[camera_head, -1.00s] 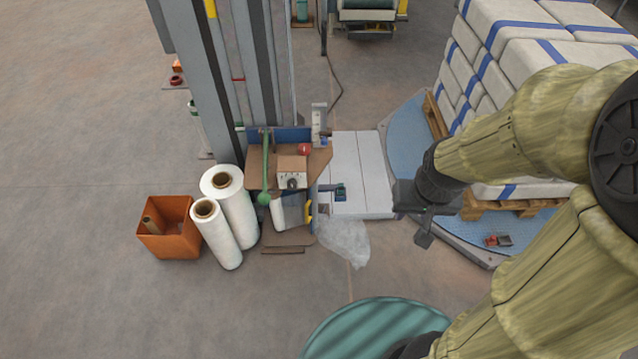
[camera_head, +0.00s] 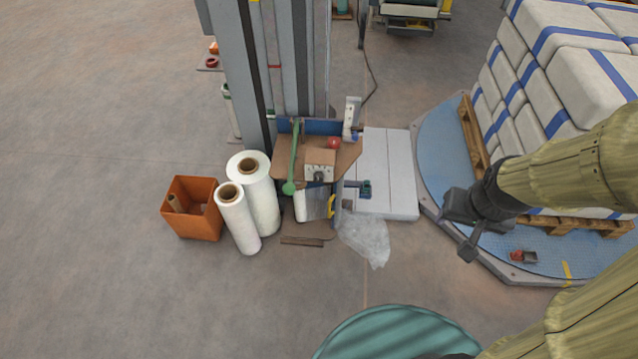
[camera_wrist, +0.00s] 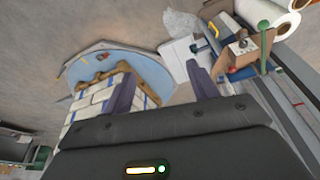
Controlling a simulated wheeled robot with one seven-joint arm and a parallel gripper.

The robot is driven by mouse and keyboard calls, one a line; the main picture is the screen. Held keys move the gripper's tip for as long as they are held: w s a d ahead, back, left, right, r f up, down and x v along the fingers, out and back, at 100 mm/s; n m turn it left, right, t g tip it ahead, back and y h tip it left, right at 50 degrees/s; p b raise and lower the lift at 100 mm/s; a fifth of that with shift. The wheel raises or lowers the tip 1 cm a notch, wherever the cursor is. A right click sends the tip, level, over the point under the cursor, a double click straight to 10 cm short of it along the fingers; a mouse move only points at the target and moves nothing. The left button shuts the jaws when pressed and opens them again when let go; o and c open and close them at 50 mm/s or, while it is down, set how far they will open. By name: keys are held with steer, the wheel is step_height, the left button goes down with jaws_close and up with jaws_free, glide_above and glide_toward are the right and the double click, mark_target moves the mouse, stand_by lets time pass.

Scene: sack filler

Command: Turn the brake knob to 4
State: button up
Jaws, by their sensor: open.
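The brake knob (camera_head: 319,175) is a small dark knob on the pale front plate of a brown box (camera_head: 321,158) on the wrapper carriage. Its setting is too small to read. The box also shows at the upper right of the wrist view (camera_wrist: 238,47), where the knob is a small dark spot. My gripper (camera_head: 458,236) hangs to the right of the carriage, over the turntable's edge, well apart from the knob. In the wrist view its fingers (camera_wrist: 161,73) are spread with nothing between them.
A green-knobbed lever (camera_head: 291,165) and a red button (camera_head: 334,142) flank the box. Clear film (camera_head: 368,240) hangs below it. White rolls (camera_head: 238,222) and an orange bin (camera_head: 193,222) stand left. The blue turntable (camera_head: 438,135) bears a sack-laden pallet.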

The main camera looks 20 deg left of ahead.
mark_target(319, 180)
steer(key=w+a+f+n+t+b, duration=0.1)
steer(key=w+a+f+t+b, duration=0.1)
steer(key=w+a+f+b, duration=0.55)
steer(key=w+a+f+n+t+y+b, duration=0.1)
steer(key=w+a+f+t+b, duration=0.3)
steer(key=f, duration=0.6)
steer(key=w+a+f+n+t+b, duration=0.1)
steer(key=w+a+f+b, duration=0.2)
steer(key=a+f+b, duration=0.45)
steer(key=s+a+f+n+t+y+b, duration=0.3)
steer(key=a+f+n+t+b, duration=0.2)
steer(key=a+f+b, duration=1)
steer(key=shift+s+a+f+n+t, duration=0.2)
steer(key=shift+f+n+t, duration=0.15)
steer(key=shift+t, duration=0.75)
steer(key=shift+w, duration=0.15)
steer(key=b+x, duration=0.3)
steer(key=x, duration=1.4)
steer(key=shift+w+b, duration=0.15)
steer(key=shift+b, duration=0.2)
steer(key=shift+c, duration=0.5)
